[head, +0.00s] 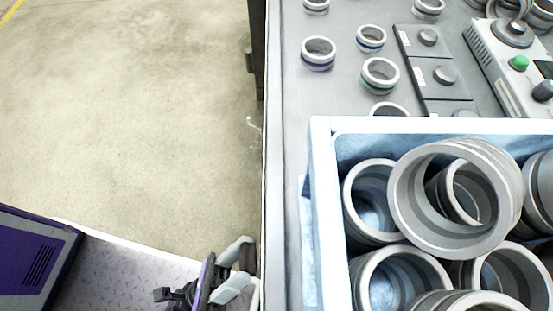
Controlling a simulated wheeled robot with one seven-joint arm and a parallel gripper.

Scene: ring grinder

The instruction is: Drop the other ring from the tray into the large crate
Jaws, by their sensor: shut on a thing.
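The large crate (327,210) is pale, with a white rim, and stands at the lower right of the head view. It holds several large grey rings, one of them (455,200) lying tilted on top of the others. My gripper (235,280) is at the bottom edge, left of the crate and beside the table's left edge. It is partly cut off by the frame. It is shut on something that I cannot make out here. I cannot pick out the tray in this view.
Several small banded rings (318,53) stand on the grey table (285,150) behind the crate. A dark plate with knobs (435,75) and a control box with a green button (519,62) are at the back right. The floor (130,120) to the left is clear.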

